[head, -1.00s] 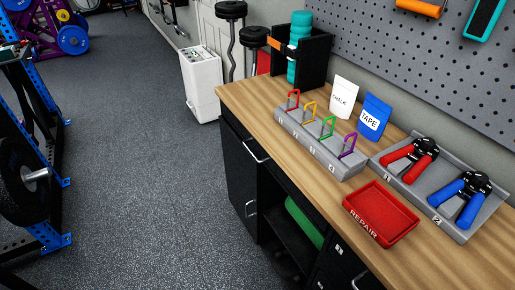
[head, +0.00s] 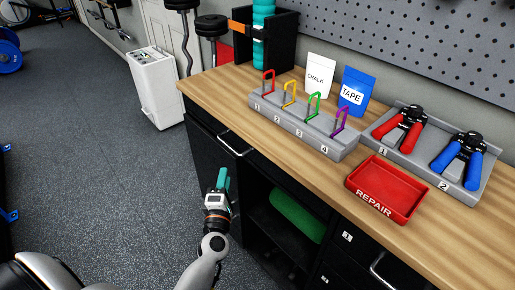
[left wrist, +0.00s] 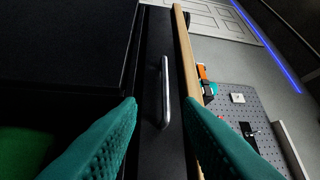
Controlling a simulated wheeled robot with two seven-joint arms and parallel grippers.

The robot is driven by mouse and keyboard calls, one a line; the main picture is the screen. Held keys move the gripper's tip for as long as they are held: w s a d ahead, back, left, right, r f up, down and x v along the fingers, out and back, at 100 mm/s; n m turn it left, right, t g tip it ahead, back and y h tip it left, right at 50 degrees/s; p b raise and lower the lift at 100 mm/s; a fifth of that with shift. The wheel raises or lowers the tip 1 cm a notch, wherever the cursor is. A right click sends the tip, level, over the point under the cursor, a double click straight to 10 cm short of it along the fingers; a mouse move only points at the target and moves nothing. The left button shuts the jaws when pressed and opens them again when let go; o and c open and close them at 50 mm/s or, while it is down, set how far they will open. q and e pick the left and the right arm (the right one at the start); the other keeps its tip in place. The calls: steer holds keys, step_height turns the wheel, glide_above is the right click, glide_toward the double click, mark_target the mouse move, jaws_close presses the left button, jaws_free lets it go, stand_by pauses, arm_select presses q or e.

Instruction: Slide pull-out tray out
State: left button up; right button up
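The front panel I take for the pull-out tray (head: 212,133) is black, just under the wooden worktop, and looks flush with the cabinet. Its silver bar handle (head: 231,147) also shows in the left wrist view (left wrist: 165,92), running lengthwise and ahead of the fingers. My left gripper (head: 223,178) has teal fingers and is in front of the cabinet, below the handle in the head view. In the left wrist view the fingers (left wrist: 160,112) are spread and empty, with the handle lined up in the gap between them, not gripped. My right gripper is out of view.
The worktop (head: 215,85) holds a grey hook rack (head: 300,128), a red repair tray (head: 388,190) and hand grips in a grey holder (head: 460,188). Below are an open shelf with a green roll (head: 297,215) and numbered drawers (head: 345,258).

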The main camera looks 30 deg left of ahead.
mark_target(229, 145)
arm_select(q)
steer(key=x, duration=1.2)
steer(key=shift+a+r, duration=0.1)
steer(key=shift+r, duration=0.35)
jaws_close()
